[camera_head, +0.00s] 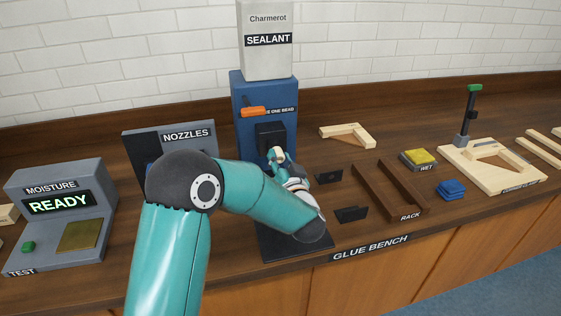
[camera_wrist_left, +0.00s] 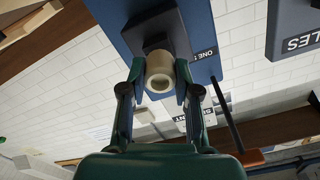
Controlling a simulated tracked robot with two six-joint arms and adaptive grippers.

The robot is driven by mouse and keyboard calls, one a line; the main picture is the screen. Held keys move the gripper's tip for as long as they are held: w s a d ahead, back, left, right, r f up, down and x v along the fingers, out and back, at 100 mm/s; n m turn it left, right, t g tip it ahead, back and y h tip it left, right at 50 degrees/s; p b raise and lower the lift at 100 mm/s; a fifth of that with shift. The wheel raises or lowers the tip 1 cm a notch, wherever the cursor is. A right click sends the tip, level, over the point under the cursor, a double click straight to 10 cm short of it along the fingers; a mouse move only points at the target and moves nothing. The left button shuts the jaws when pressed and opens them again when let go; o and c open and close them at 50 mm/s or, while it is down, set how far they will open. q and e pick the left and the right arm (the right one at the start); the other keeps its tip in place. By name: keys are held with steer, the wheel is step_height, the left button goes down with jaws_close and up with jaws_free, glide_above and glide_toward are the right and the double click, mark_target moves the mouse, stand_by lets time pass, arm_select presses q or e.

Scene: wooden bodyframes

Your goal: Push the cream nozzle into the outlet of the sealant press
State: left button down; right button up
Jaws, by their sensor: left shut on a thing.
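The sealant press (camera_head: 252,92) is a blue upright with a dark outlet block (camera_head: 270,135) on its front and a white sealant box (camera_head: 267,45) on top. My left gripper (camera_head: 279,160) is right in front of the outlet, shut on the cream nozzle (camera_head: 276,153). In the left wrist view, the nozzle (camera_wrist_left: 160,74) is a short hollow cylinder between the two fingertips (camera_wrist_left: 159,84), with its open end toward the camera. Its far end meets or overlaps the dark outlet block (camera_wrist_left: 157,35); I cannot tell whether it is seated. My right gripper is not in view.
A nozzles stand (camera_head: 188,135) is left of the press, partly behind my left arm. An orange lever handle (camera_head: 253,112) sticks out from the press. A moisture tester (camera_head: 62,215) is far left. A brown rack (camera_head: 390,187) and a wooden frame jig (camera_head: 495,168) are right.

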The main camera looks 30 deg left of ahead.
arm_select(q)
steer(key=shift+w+a, duration=0.4)
steer(key=shift+a, duration=0.05)
steer(key=c, duration=0.8)
jaws_free()
steer(key=shift+o, duration=0.2)
steer(key=v, duration=1.2)
